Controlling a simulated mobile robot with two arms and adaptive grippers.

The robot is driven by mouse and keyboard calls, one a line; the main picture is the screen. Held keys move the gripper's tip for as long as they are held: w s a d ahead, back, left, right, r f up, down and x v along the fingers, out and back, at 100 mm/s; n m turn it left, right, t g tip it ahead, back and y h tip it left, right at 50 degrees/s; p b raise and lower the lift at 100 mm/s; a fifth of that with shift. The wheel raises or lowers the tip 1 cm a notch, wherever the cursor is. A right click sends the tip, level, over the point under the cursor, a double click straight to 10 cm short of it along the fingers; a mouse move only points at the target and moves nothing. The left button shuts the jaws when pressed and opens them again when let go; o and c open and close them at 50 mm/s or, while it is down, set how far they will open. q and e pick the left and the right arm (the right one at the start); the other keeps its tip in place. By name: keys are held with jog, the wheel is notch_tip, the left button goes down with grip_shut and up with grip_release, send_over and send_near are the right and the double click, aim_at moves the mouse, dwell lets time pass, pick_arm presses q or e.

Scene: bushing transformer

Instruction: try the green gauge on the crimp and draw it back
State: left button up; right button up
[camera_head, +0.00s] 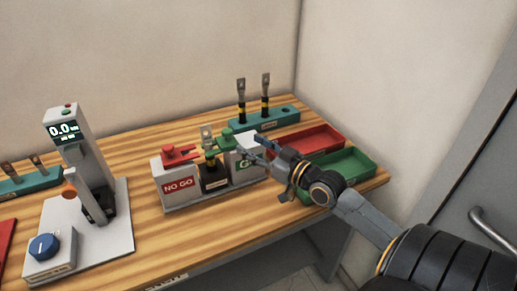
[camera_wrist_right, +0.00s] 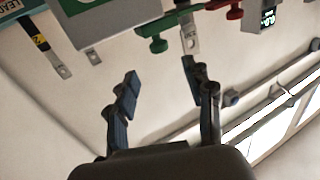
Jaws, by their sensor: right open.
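The green gauge (camera_head: 226,134) sits at the top of the white block with a green label, beside the crimped lug (camera_head: 206,134). The lug stands upright in a black holder (camera_head: 214,181) between the two white blocks. In the right wrist view the green gauge (camera_wrist_right: 160,27) reaches toward the lug (camera_wrist_right: 190,42); I cannot tell whether it touches the crimp. My right gripper (camera_head: 254,147) is open and empty, just right of the gauge. Its two spread fingers (camera_wrist_right: 160,75) show apart from the gauge in the wrist view. My left gripper is not in view.
The red gauge (camera_head: 180,152) sits on the NO GO block (camera_head: 178,184). A teal rack (camera_head: 275,119) with two lugs stands behind. Red (camera_head: 308,139) and green (camera_head: 343,167) trays lie at right. A press with a display (camera_head: 63,131) stands at left.

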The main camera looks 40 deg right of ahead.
jog(key=shift+s+d, duration=0.1)
jog(key=shift+s, duration=0.7)
dwell(0.6)
